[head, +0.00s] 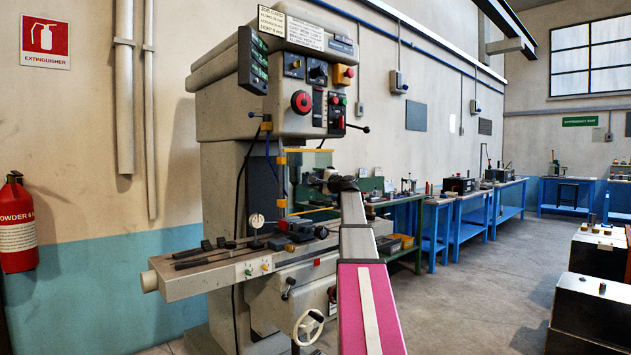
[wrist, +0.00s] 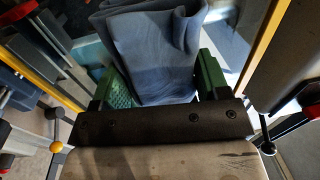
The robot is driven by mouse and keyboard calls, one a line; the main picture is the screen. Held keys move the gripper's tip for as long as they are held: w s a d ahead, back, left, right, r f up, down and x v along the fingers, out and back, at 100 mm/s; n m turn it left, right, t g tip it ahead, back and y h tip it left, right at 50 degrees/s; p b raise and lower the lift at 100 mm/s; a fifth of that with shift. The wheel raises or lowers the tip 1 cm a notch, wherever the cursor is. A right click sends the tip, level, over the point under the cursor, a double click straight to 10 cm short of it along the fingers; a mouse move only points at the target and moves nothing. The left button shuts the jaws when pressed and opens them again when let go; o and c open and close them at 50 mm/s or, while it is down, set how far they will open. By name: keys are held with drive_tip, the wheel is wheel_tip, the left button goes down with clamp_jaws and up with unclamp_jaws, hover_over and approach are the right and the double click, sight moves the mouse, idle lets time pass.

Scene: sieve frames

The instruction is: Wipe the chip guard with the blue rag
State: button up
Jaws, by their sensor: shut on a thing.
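The blue rag (wrist: 160,55) is bunched and folded upward between the green fingers of my gripper (wrist: 162,82) in the wrist view. The gripper is shut on it. The chip guard appears as a clear panel with yellow edges (head: 309,150) at the milling machine's work area in the head view. Its yellow edges (wrist: 267,48) also show on both sides of the rag in the wrist view. My gripper (head: 318,180) is at the guard in the head view, small and dark there. I cannot tell whether the rag touches the panel.
The milling machine's table (head: 215,277) carries a vise (head: 300,230), a dial gauge (head: 257,221) and dark bars. Its head with knobs (head: 301,101) overhangs the guard. Blue benches (head: 462,228) line the back wall. Open floor (head: 480,290) lies to the right.

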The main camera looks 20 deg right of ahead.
drive_tip(key=d, duration=0.1)
drive_tip(key=w+d, duration=0.1)
drive_tip(key=d, duration=0.1)
drive_tip(key=shift+w+d, duration=0.1)
drive_tip(key=shift+d, duration=0.2)
idle(0.3)
drive_tip(key=v, duration=0.6)
drive_tip(key=shift+r, duration=0.35)
drive_tip(key=v, duration=0.3)
drive_tip(key=shift+r, duration=0.2)
idle(0.6)
